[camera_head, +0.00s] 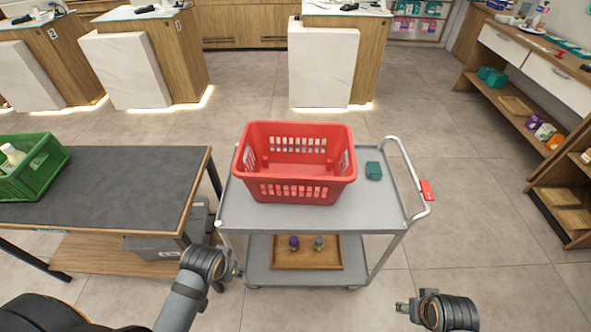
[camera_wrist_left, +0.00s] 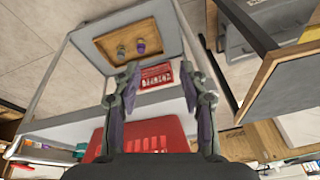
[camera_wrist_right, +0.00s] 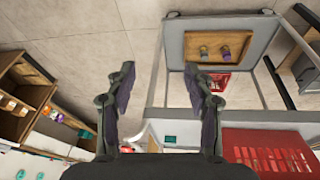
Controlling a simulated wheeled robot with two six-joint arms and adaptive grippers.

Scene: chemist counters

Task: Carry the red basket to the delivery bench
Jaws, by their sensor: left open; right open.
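The red basket (camera_head: 300,170) stands upright on the top shelf of a grey cart (camera_head: 370,215), left of its middle. It looks empty in the head view. It also shows in the left wrist view (camera_wrist_left: 150,133) and in the right wrist view (camera_wrist_right: 270,150). My left gripper (camera_head: 236,270) is open and empty, low at the cart's near left corner, apart from the basket. My right gripper (camera_head: 402,308) is open and empty, in front and to the right of the cart, also apart from the basket. I cannot tell which surface is the delivery bench.
A dark-topped table (camera_head: 110,185) with a green basket (camera_head: 30,168) stands left of the cart. A small teal box (camera_head: 374,171) sits on the cart's top; a wooden tray (camera_head: 333,254) lies below. White-fronted counters (camera_head: 323,65) stand behind. Shelves (camera_head: 520,115) line the right; floor between is clear.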

